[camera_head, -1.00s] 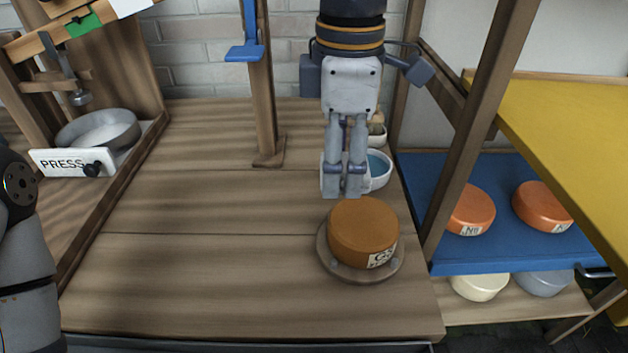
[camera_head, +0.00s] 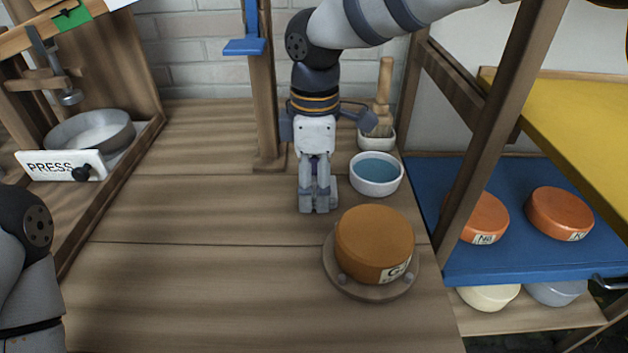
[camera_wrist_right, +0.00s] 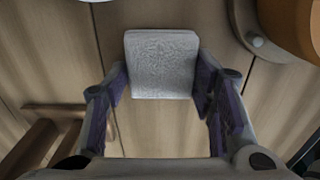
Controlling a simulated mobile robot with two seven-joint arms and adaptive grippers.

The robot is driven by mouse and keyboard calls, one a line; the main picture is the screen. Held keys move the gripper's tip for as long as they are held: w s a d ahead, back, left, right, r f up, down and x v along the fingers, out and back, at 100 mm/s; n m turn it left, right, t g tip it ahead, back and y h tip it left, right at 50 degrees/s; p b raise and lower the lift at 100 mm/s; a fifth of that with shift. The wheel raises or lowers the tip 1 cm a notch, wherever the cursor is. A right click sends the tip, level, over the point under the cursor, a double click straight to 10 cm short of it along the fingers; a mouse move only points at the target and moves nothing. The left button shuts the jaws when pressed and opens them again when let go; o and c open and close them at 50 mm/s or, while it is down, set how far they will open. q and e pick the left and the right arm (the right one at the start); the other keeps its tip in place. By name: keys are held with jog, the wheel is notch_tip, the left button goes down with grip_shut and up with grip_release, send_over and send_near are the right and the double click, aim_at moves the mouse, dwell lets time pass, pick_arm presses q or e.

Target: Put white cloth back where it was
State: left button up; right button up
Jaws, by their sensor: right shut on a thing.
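The white cloth (camera_wrist_right: 162,64), a small pale textured block-like pad, is between the fingers of my right gripper (camera_wrist_right: 162,92) in the right wrist view. My right gripper (camera_head: 318,208) is shut on it and points down over the wooden table, left of the blue-filled bowl and behind-left of the orange cheese. In the head view the fingers mostly hide the cloth. I cannot tell whether the cloth touches the table. My left arm shows at the left edge, but its gripper is out of view.
The orange cheese (camera_head: 374,240) sits on a round board (camera_head: 350,285). A white bowl (camera_head: 377,188) of blue liquid and a brush in a pot (camera_head: 378,138) stand behind it. A wooden post (camera_head: 264,110) rises behind-left.

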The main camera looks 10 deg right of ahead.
aim_at(314, 187)
jog(key=shift+f, duration=0.2)
jog(key=o, duration=1.1)
notch_tip(314, 187, up, 12)
jog(key=shift+r, duration=0.25)
jog(key=shift+s, duration=0.1)
